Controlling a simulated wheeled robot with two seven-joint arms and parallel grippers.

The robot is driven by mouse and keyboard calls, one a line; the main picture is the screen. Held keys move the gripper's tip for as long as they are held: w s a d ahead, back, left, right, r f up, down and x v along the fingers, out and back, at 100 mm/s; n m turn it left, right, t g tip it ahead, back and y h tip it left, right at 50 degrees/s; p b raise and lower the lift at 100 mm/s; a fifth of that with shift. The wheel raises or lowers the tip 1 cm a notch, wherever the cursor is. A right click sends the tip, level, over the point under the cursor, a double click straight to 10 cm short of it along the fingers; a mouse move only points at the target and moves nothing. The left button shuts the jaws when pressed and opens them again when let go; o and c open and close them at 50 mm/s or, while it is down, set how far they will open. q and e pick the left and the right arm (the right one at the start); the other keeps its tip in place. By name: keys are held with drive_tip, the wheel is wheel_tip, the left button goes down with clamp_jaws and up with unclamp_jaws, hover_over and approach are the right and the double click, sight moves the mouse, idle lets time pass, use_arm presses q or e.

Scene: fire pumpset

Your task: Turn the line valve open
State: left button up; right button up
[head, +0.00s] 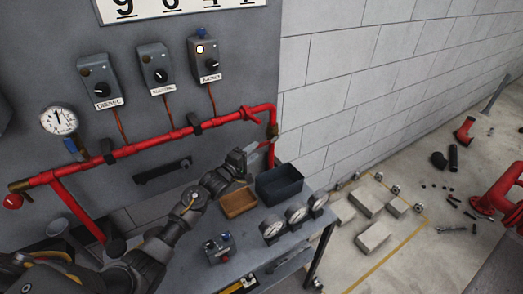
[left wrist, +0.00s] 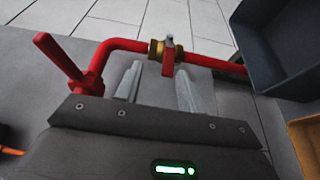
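A red pipe (head: 180,134) runs along the grey panel and bends down at its right end. A valve with a brass body (head: 272,131) sits on that downward part. In the left wrist view the brass body (left wrist: 153,50) carries a short red handle (left wrist: 168,56). My left gripper (head: 250,151) is beside the lower pipe, in front of the valve. The left wrist view shows its fingers (left wrist: 158,72) open, with the handle between the tips; I cannot tell whether they touch it. My right gripper is not in view.
A dark bin (head: 279,184) and a brown tray (head: 238,203) stand on the bench close to the left gripper. Several loose gauges (head: 297,212) lie nearby. Another red lever (left wrist: 58,55) sticks up from the pipe. A white block wall is behind.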

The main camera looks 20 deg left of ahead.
sight(262, 146)
use_arm(q)
drive_tip(key=w+b, duration=0.1)
drive_tip(key=w, duration=0.1)
drive_tip(key=w+f+b, duration=0.1)
drive_tip(key=w, duration=0.1)
drive_tip(key=w+d+f+b, duration=0.1)
drive_tip(key=w, duration=0.2)
drive_tip(key=shift+w+d+f+b, duration=0.1)
drive_tip(key=shift+f+b, duration=0.05)
drive_tip(key=shift+b, duration=0.15)
drive_tip(key=shift+r, duration=0.35)
drive_tip(key=shift+w+d+f, duration=0.1)
drive_tip(key=shift+w+d, duration=0.1)
drive_tip(key=shift+w, duration=0.15)
drive_tip(key=shift+s, duration=0.2)
drive_tip(key=c, duration=0.3)
clamp_jaws()
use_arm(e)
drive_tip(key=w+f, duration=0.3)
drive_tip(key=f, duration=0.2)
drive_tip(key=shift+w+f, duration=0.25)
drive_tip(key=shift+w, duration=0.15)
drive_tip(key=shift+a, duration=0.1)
